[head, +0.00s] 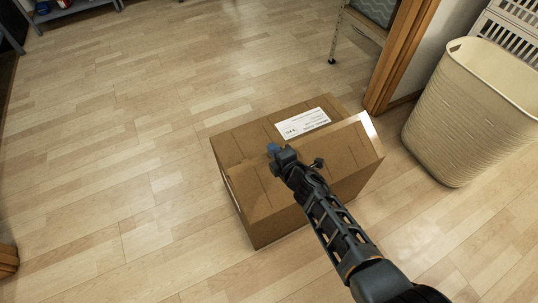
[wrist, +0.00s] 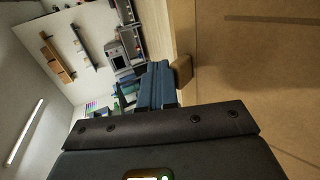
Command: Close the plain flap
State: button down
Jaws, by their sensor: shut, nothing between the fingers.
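A brown cardboard box (head: 315,200) stands on the floor in the middle of the head view. Its far flap (head: 302,122) carries a white label and looks flat. The plain flap (head: 256,190) is on the near side; its free edge seems slightly raised, with a bright right end. My gripper (head: 272,149) is shut and empty, over the box top near the plain flap's free edge. I cannot tell whether it touches. My arm hides the middle of the plain flap. In the wrist view, blue fingers (wrist: 155,87) sit beside brown cardboard (wrist: 250,75) filling the right side.
A cream laundry basket (head: 470,110) stands to the right of the box. The wooden floor (head: 110,150) to the left is clear.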

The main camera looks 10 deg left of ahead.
notch_tip(320, 180, down, 6)
jog(key=w+a+b, duration=0.2)
jog(key=b, duration=0.5)
jog(key=shift+w, duration=0.35)
jog(key=shift+f, duration=0.1)
notch_tip(320, 180, up, 14)
jog(key=p, duration=1.2)
